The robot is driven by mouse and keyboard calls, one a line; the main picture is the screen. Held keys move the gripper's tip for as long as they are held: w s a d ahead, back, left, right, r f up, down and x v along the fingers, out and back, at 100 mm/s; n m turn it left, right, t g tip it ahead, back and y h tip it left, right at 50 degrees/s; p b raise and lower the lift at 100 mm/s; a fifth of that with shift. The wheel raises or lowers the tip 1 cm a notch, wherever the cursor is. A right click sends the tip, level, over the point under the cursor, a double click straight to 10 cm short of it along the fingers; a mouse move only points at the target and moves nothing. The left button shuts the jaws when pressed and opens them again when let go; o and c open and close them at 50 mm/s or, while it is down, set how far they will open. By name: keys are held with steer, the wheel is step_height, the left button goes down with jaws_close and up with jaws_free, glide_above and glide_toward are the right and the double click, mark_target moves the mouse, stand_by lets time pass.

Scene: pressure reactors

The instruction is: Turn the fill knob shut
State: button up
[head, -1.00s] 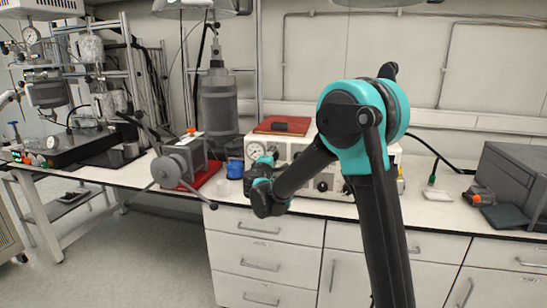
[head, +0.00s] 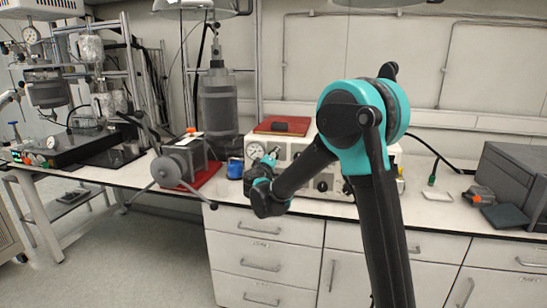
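A white control box (head: 312,152) with a round gauge (head: 255,151) and several dark knobs stands on the bench behind my arm. One dark knob (head: 321,186) shows low on its front face, below my forearm; I cannot tell which knob is the fill knob. My arm hides much of the box front.
A grey device with long spoke handles (head: 176,165) stands on a red base left of the box, with a blue cup (head: 235,168) between them. A grey case (head: 519,176) is at the right. White drawers (head: 262,253) are below the bench. Some bench top right of the box is clear.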

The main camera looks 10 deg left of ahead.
steer(key=o, duration=1.2)
steer(key=shift+c, duration=0.2)
steer(key=shift+s, duration=0.1)
steer(key=s+a, duration=0.1)
steer(key=s, duration=1)
steer(key=shift+s+a, duration=0.3)
steer(key=shift+s, duration=0.1)
